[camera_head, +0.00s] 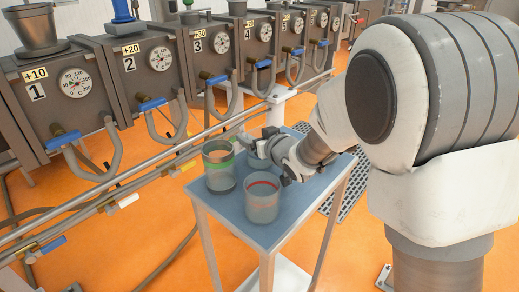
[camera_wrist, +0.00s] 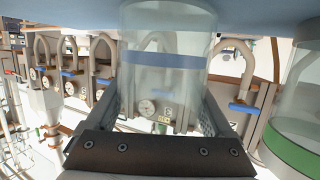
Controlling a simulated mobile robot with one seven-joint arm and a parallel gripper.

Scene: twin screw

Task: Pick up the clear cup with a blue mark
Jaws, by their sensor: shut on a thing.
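The clear cup with a blue mark (camera_wrist: 165,60) fills the middle of the wrist view, its blue band running across it. My gripper (camera_wrist: 166,104) has one finger on each side of this cup and is shut on it. In the head view my gripper (camera_head: 258,150) is at the far side of the small table, behind the other cups.
A green-marked clear cup (camera_head: 219,168) and a red-marked clear cup (camera_head: 262,198) stand on the small blue-grey table (camera_head: 215,206). The green-marked cup also shows at the wrist view's right edge (camera_wrist: 290,140). Numbered units with gauges (camera_head: 150,62) and pipes line the back.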

